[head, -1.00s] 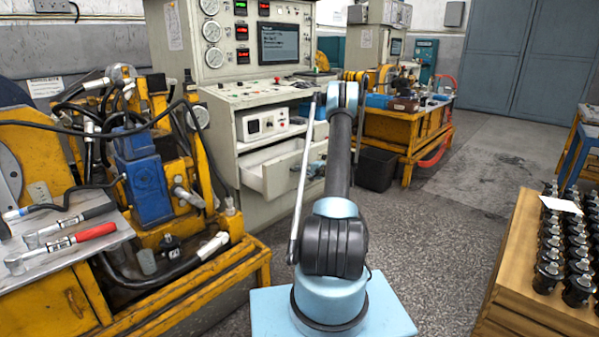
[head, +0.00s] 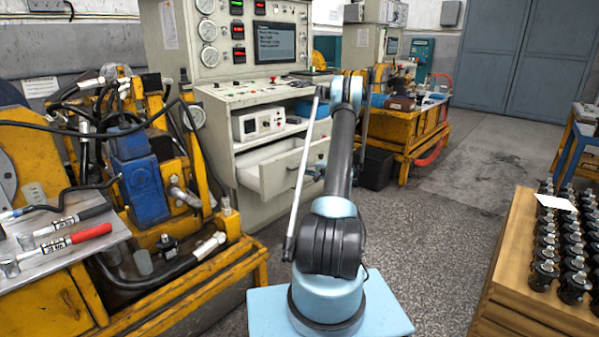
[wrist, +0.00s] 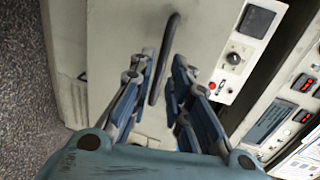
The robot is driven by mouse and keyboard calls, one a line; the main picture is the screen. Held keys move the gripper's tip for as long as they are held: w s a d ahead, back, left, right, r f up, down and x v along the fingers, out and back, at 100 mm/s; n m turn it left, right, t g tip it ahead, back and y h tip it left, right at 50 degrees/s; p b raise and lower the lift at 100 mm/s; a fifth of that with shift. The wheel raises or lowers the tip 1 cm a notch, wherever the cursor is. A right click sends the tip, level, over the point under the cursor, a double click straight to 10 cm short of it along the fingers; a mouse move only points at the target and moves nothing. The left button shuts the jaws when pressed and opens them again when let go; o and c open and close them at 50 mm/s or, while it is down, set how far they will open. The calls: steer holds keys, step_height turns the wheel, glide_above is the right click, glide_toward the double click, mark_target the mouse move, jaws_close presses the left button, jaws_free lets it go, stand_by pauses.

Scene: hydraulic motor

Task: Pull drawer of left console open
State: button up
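The left console (head: 215,93) is a pale grey cabinet with gauges and a screen. Its drawer (head: 283,172) stands partly out, with the empty inside visible from above in the head view. My gripper (head: 317,172) is at the right part of the drawer front, partly hidden behind my arm. In the wrist view, the drawer front fills the middle, with a dark bar handle (wrist: 171,37) on it. My gripper (wrist: 163,59) is open there, its two blue fingers on either side of the handle's lower end. A gap shows beside the handle; contact is unclear.
A yellow machine (head: 175,270) with hoses stands at left, close to the console. A wooden crate (head: 505,285) of black parts is at right. A second yellow bench (head: 400,130) and a dark bin (head: 377,168) are behind. The floor (head: 430,240) between is clear.

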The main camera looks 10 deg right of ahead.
steer(key=v, duration=0.6)
steer(key=shift+s+d, duration=0.2)
steer(key=shift+s, duration=0.15)
steer(key=shift+r, duration=0.1)
steer(key=s+a+r+n+g+h, duration=0.3)
steer(key=s+a+r+n+g, duration=0.35)
steer(key=s+a+r, duration=1.4)
steer(key=s+a+f+n+g+h, duration=0.1)
steer(key=s+n+g+h, duration=0.15)
steer(key=s, duration=1.95)
steer(key=s+d+f+n+h, duration=0.1)
steer(key=s+f+h, duration=0.1)
steer(key=s, duration=0.6)
steer(key=s+d+f+n+g+h, duration=0.1)
steer(key=s+d+f, duration=0.1)
steer(key=s+f, duration=0.3)
steer(key=s, duration=0.4)
steer(key=shift+d+h, duration=0.15)
steer(key=shift+h, duration=0.2)
